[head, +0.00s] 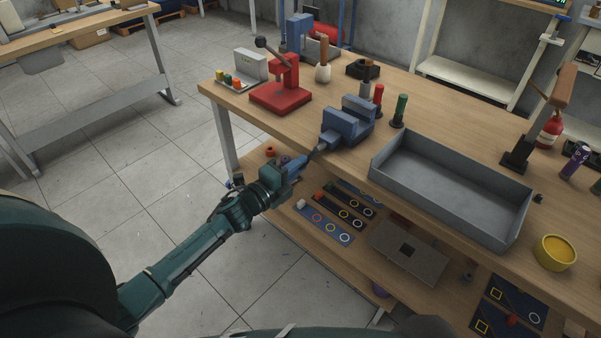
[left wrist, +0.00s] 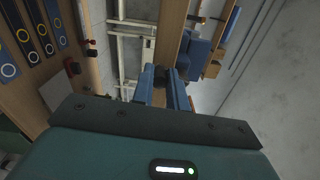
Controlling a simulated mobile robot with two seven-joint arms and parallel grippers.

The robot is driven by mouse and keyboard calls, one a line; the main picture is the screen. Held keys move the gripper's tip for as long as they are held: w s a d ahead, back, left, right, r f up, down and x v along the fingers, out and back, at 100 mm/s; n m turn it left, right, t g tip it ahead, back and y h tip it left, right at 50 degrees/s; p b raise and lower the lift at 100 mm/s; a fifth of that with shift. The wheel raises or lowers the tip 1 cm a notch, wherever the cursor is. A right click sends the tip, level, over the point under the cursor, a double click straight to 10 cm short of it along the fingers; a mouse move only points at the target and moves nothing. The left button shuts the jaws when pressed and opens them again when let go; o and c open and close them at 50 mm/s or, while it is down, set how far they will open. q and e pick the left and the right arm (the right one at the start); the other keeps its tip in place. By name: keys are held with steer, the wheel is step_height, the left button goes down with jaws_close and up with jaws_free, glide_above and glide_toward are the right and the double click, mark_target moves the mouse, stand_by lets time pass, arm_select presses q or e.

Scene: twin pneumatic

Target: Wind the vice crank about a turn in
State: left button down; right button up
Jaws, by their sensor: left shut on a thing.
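The blue vice (head: 345,124) is on the near edge of the wooden workbench, its crank side facing my left arm. My left gripper (head: 303,160) reaches in from the left, just below and left of the vice. Its blue fingers are closed on the vice crank (head: 314,153), a small dark part that they mostly hide. In the left wrist view the two blue fingers (left wrist: 168,82) point ahead, with the blue vice (left wrist: 198,52) beyond them. The exact angle of the crank cannot be told. My right gripper is not in view.
A red press (head: 281,88) stands left of the vice. A grey tray (head: 450,190) lies to its right, with red and green-handled tools (head: 400,108) between. A lower shelf holds marked strips (head: 325,222) under the bench edge. Open floor lies left.

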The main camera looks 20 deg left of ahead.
arm_select(q)
steer(key=m, duration=0.2)
steer(key=a+m+b, duration=0.1)
steer(key=shift+w+a+r+m, duration=0.1)
steer(key=shift+w+r+m, duration=0.1)
steer(key=shift+r+m, duration=0.2)
steer(key=m, duration=0.1)
steer(key=r+m, duration=0.1)
steer(key=shift+w+a+m+b, duration=0.1)
steer(key=shift+a+m+b, duration=0.15)
steer(key=shift+m+b, duration=0.05)
steer(key=shift+w+a+r+m+b, duration=0.1)
steer(key=shift+r+m, duration=0.15)
steer(key=shift+m, duration=0.4)
steer(key=shift+s+a+r+m+b, duration=0.1)
steer(key=shift+r+m, duration=0.15)
steer(key=shift+m, duration=0.45)
steer(key=shift+w+a+r+m+b, duration=0.1)
steer(key=shift+r+m, duration=0.15)
steer(key=shift+m, duration=0.4)
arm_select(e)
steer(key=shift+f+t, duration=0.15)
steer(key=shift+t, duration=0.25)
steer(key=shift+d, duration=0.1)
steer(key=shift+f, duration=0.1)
arm_select(q)
steer(key=c, duration=1.4)
jaws_free()
steer(key=shift+d, duration=0.1)
